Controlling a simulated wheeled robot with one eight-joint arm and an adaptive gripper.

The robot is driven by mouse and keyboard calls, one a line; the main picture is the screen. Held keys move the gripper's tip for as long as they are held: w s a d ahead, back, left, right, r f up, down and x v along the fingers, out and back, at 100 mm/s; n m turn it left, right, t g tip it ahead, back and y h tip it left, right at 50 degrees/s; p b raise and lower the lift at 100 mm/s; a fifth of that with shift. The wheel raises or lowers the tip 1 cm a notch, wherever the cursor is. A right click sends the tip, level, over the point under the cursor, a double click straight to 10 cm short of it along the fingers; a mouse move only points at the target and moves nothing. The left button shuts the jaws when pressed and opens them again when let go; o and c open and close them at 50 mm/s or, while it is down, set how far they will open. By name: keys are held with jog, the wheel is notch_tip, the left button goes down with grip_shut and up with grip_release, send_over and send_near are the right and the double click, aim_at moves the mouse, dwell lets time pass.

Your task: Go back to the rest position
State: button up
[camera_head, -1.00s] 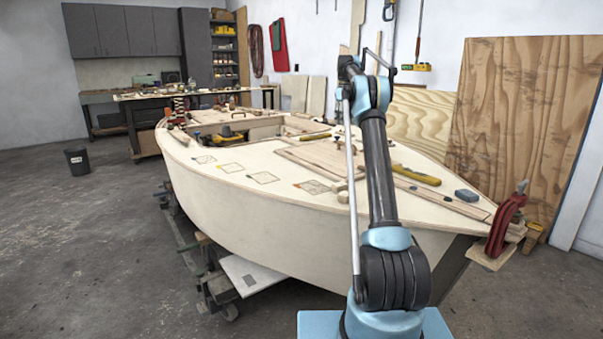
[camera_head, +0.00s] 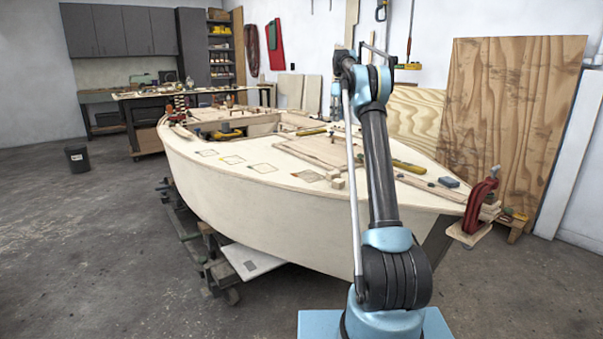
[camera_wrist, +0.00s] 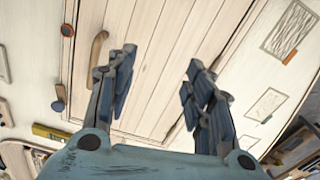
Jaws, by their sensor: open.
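My gripper (camera_wrist: 160,66) shows in the wrist view with its two jointed blue fingers spread apart and nothing between them. It is above the pale planked hatch panel (camera_wrist: 150,30) of the boat's deck. A curved wooden handle (camera_wrist: 97,47) lies left of the left finger. In the head view my arm stands upright in front of the plywood hull (camera_head: 255,210), bent at the top. My gripper cannot be made out there.
A red clamp (camera_head: 481,205) grips the hull's right end. A yellow-green level (camera_head: 409,167) and a blue-grey block (camera_head: 449,182) lie on deck. A plywood sheet (camera_head: 510,120) leans on the wall. A black bucket (camera_head: 77,157) stands left.

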jog(key=s+r+m+t, duration=0.1)
jog(key=s+r+m, duration=0.1)
jog(key=s, duration=1.6)
jog(key=s+r+m, duration=0.1)
jog(key=s+m, duration=0.1)
jog(key=s, duration=1.5)
jog(key=s+f+m, duration=0.2)
jog(key=s+f, duration=1.2)
jog(key=s, duration=0.3)
jog(key=s+f+m+t, duration=0.1)
jog(key=s+f+m, duration=0.1)
jog(key=s+f, duration=1.2)
jog(key=s, duration=0.3)
jog(key=shift+s+d+m, duration=0.3)
jog(key=shift+s+m, duration=0.05)
jog(key=shift+m, duration=0.05)
jog(key=shift+w+f, duration=0.15)
jog(key=shift+w, duration=0.3)
